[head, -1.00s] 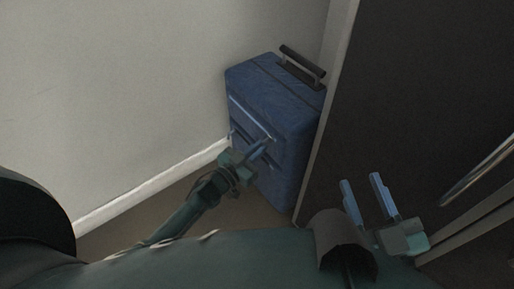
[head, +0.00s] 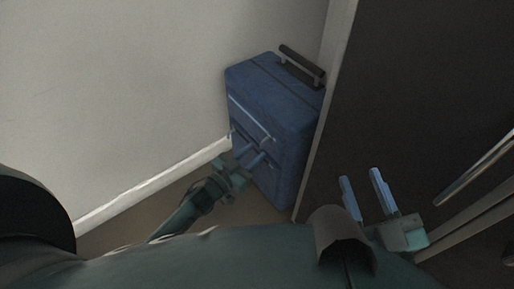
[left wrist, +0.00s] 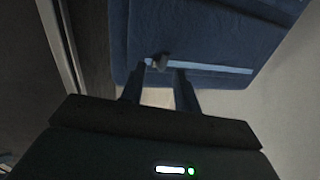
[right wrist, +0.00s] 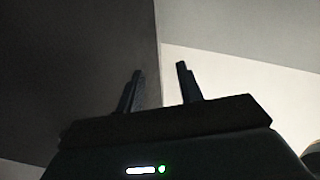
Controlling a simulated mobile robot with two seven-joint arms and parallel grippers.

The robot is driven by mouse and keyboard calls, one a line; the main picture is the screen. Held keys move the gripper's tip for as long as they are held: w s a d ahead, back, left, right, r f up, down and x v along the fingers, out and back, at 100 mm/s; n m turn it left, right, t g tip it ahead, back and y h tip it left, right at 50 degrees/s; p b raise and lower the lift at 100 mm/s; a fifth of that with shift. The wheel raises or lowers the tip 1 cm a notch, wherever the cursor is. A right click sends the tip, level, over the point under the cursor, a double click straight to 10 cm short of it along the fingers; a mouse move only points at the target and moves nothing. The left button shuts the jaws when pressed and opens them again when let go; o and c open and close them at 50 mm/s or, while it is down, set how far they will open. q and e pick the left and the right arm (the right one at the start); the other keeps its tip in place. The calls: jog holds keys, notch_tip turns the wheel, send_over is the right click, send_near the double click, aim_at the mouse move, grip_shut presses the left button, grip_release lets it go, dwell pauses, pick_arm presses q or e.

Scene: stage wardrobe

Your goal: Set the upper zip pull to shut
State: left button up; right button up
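A blue suitcase (head: 285,105) stands upright against the wall. A pale upper zip track (head: 250,118) slants down to the right across its front. The upper zip pull (head: 270,139) is near the track's right end; in the left wrist view the small grey pull (left wrist: 160,62) sits near the track's left end. My left gripper (head: 253,152) is open and empty, just below and in front of the pull. In the left wrist view its fingertips (left wrist: 160,71) are apart, with the pull showing between and beyond them. My right gripper (head: 360,174) is open and empty, away from the suitcase.
Another small fitting (head: 229,133) shows at the suitcase's left edge, lower down. A dark handle (head: 302,64) is on top. A dark panel (head: 410,90) stands close on the right, and the pale wall (head: 120,90) is on the left. Some floor is bare between.

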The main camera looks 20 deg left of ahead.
pick_arm(q)
jog(key=p+v, duration=0.2)
jog(key=v, duration=0.8)
jog(key=shift+s, duration=0.35)
pick_arm(e)
jog(key=shift+d+f+h, duration=0.45)
jog(key=shift+h, duration=0.15)
pick_arm(q)
jog(key=shift+a, duration=0.1)
pick_arm(e)
jog(key=shift+s+a+r, duration=0.1)
jog(key=shift+s+r, duration=0.05)
jog(key=shift+r, duration=0.05)
